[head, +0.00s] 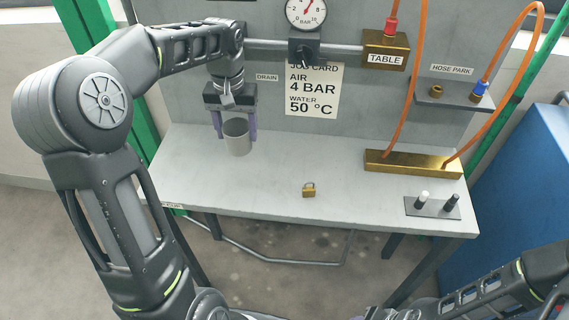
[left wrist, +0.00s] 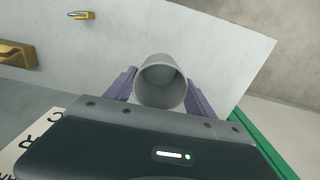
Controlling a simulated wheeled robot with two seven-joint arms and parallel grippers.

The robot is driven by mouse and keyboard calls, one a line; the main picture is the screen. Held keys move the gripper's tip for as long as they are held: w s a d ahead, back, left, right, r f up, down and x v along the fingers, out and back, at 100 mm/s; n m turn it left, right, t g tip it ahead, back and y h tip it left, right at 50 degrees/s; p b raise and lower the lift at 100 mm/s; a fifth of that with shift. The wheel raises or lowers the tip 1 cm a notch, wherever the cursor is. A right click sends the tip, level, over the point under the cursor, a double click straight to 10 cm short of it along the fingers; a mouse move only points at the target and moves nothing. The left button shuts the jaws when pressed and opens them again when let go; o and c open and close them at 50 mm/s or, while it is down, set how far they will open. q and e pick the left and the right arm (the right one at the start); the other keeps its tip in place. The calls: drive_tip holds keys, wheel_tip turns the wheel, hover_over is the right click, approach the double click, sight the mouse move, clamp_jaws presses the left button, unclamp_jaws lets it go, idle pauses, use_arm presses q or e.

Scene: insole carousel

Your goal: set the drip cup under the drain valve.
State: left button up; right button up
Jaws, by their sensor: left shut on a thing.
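The drip cup (head: 238,138) is a grey, open-topped cup near the back left of the bench. My left gripper (head: 236,136) points down with its purple fingers on either side of the cup, shut on it. The left wrist view shows the cup (left wrist: 161,82) from above, empty, between the two fingers. I cannot tell whether its base touches the bench. The DRAIN label (head: 267,77) is on the back panel, right of the gripper. The drain valve itself is not clearly seen; my left wrist covers that area. My right gripper is not in view; only part of that arm shows.
A brass padlock (head: 309,190) lies mid-bench. A brass manifold (head: 412,164) with orange hoses and a small switch plate (head: 432,206) are on the right. A pressure gauge (head: 306,12) hangs above the job card (head: 313,90). The front left of the bench (head: 215,185) is clear.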

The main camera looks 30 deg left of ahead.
sight(242, 149)
use_arm(q)
drive_tip(key=shift+d, duration=0.35)
drive_tip(key=shift+f+p, duration=0.35)
drive_tip(key=shift+f, duration=2.8)
drive_tip(key=shift+f, duration=1.9)
drive_tip(key=shift+f, duration=0.1)
drive_tip(key=o, duration=1.4)
